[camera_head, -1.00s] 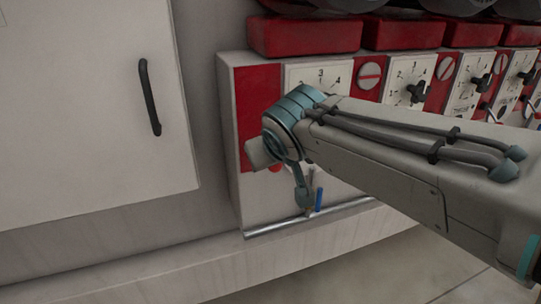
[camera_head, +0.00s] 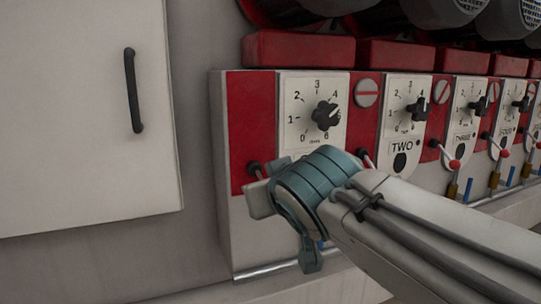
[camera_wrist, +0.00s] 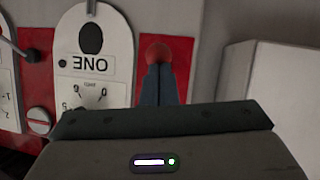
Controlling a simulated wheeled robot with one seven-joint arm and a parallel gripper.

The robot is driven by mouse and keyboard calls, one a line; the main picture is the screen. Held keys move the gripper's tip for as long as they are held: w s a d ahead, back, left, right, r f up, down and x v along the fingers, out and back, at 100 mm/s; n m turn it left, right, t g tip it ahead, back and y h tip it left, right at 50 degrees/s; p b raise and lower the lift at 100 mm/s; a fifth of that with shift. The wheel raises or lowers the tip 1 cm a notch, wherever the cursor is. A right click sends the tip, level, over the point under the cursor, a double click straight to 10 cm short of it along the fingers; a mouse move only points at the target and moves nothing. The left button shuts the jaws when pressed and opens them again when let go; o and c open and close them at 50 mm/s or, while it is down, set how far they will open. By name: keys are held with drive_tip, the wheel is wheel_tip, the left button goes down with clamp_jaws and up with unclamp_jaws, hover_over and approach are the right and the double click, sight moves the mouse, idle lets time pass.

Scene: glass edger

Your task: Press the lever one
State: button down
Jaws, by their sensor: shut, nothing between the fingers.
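Lever one's red ball knob (camera_wrist: 158,53) shows in the wrist view just beyond my fingertips, beside the plate marked ONE (camera_wrist: 92,62). My gripper (camera_wrist: 158,76) is shut and empty. Its dark fingers overlap the lower edge of the knob in that view; I cannot tell whether they touch it. In the head view, the dark mount of lever one (camera_head: 254,168) shows on the red panel left of the first dial (camera_head: 326,116). My wrist there hides the knob, my fingertips and the ONE label.
More dials and red-knobbed levers (camera_head: 455,164) run along the machine to the right, including the plate marked TWO (camera_head: 403,147). A white cabinet door with a black handle (camera_head: 134,90) stands at the left. A metal rail (camera_head: 262,270) runs below the panel.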

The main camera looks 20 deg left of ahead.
drive_tip(key=shift+w+a+f+b, duration=0.15)
drive_tip(key=shift+f+b, duration=1.6)
drive_tip(key=shift+f, duration=0.15)
